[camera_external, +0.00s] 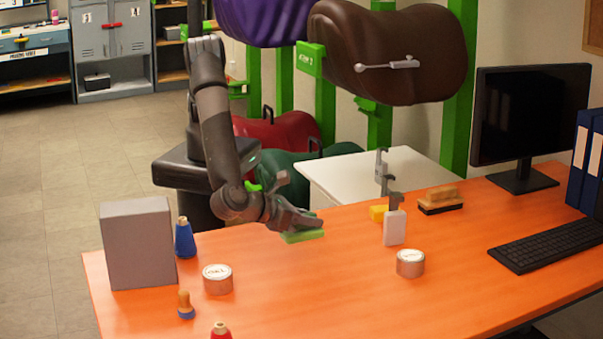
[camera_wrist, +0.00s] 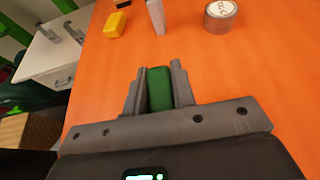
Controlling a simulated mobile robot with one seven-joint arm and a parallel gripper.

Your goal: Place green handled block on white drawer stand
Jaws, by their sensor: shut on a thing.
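The green handled block (camera_external: 303,237) is at the rear edge of the orange table in the external view. My gripper (camera_external: 302,222) is directly above it, shut on it. In the wrist view the green block (camera_wrist: 159,88) sits between the two fingers (camera_wrist: 157,80), which touch its sides. I cannot tell whether the block touches the table. Its handle is hidden by the gripper. The white drawer stand (camera_external: 335,178) is behind the table, right of my gripper. It shows at upper left in the wrist view (camera_wrist: 40,62), with grey metal pieces at its edge.
The orange table (camera_external: 330,290) holds a yellow block (camera_external: 378,213), a white-and-grey tool (camera_external: 395,228), a brush (camera_external: 440,200), tape-like tins (camera_external: 410,263) and a grey box (camera_external: 138,243) at left. A monitor (camera_external: 530,118) and keyboard stand at right. The table's front middle is clear.

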